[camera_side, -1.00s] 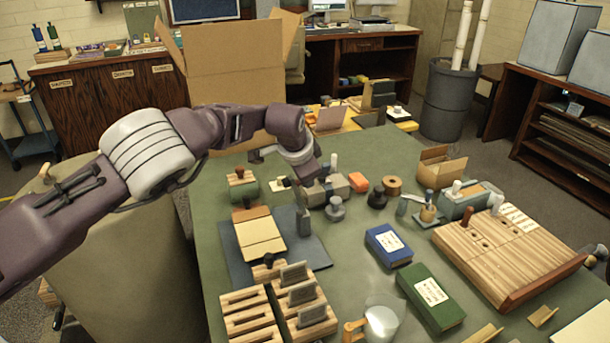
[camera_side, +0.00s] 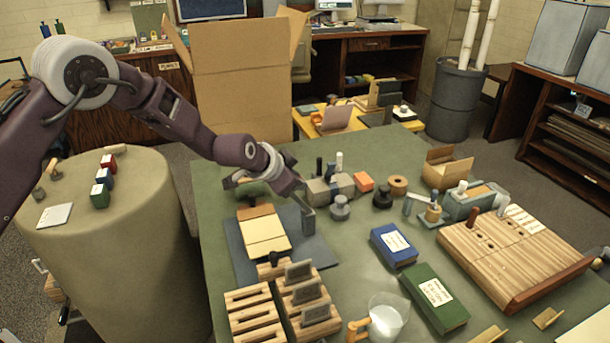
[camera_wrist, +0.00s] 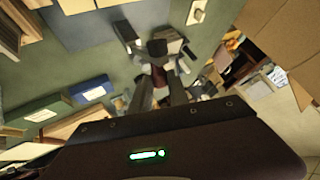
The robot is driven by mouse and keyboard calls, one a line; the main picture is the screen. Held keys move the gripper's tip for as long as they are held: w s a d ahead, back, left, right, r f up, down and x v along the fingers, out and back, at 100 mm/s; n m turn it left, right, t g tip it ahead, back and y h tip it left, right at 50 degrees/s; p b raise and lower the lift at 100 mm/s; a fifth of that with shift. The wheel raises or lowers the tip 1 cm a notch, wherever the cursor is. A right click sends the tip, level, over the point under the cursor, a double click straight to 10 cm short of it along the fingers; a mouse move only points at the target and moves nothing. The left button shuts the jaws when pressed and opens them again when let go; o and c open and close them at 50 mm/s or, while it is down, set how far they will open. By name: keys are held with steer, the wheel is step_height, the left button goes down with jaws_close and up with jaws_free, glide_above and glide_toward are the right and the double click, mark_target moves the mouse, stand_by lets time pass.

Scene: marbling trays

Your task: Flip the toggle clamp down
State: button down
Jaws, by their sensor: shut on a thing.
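In the wrist view my gripper (camera_wrist: 160,92) has its two fingers around a dark red handle with a dark grey end, which I take to be the toggle clamp's handle (camera_wrist: 158,75). The grip is shut on it. In the side view my gripper (camera_side: 298,198) reaches down near the right edge of the dark blue mat. A grey upright metal piece (camera_side: 308,222) stands just below the fingertips; it seems to be part of the clamp. The handle itself is hidden there by my wrist, so its exact angle cannot be told.
Cream sheets (camera_side: 262,235) lie on the mat (camera_side: 315,255). A grey block with handles (camera_side: 342,184) and a grey knob (camera_side: 340,208) stand close right of my gripper. Slotted wooden racks (camera_side: 252,318) are in front. A cardboard box (camera_side: 235,85) stands behind.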

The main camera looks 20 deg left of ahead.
steer(key=s+a+f+n+t+h, duration=0.1)
steer(key=s+a+f+t, duration=0.1)
steer(key=s+a+f+n+t+h, duration=0.1)
steer(key=s+a+f+t+h, duration=0.1)
steer(key=shift+s+f+t, duration=0.1)
steer(key=shift+f+t, duration=0.05)
steer(key=shift+t, duration=0.25)
steer(key=shift+s+a+f+n+t+h, duration=0.25)
steer(key=shift+f+n+t+h, duration=0.1)
steer(key=shift+f+t, duration=0.3)
steer(key=shift+s+a+f+n+t+h, duration=0.25)
steer(key=shift+f+t+h, duration=0.1)
steer(key=shift+f+t, duration=0.25)
steer(key=shift+s+a+f+n+t, duration=0.1)
steer(key=shift+f+n+t, duration=0.1)
steer(key=shift+f+t, duration=0.25)
steer(key=shift+s+a+f+n+t, duration=0.1)
steer(key=shift+f+n+t, duration=0.1)
steer(key=shift+f+t, duration=0.15)
steer(key=shift+f, duration=0.15)
steer(key=c, duration=1.3)
jaws_free()
steer(key=shift+o, duration=0.2)
steer(key=v, duration=0.7)
steer(key=shift+a, duration=0.15)
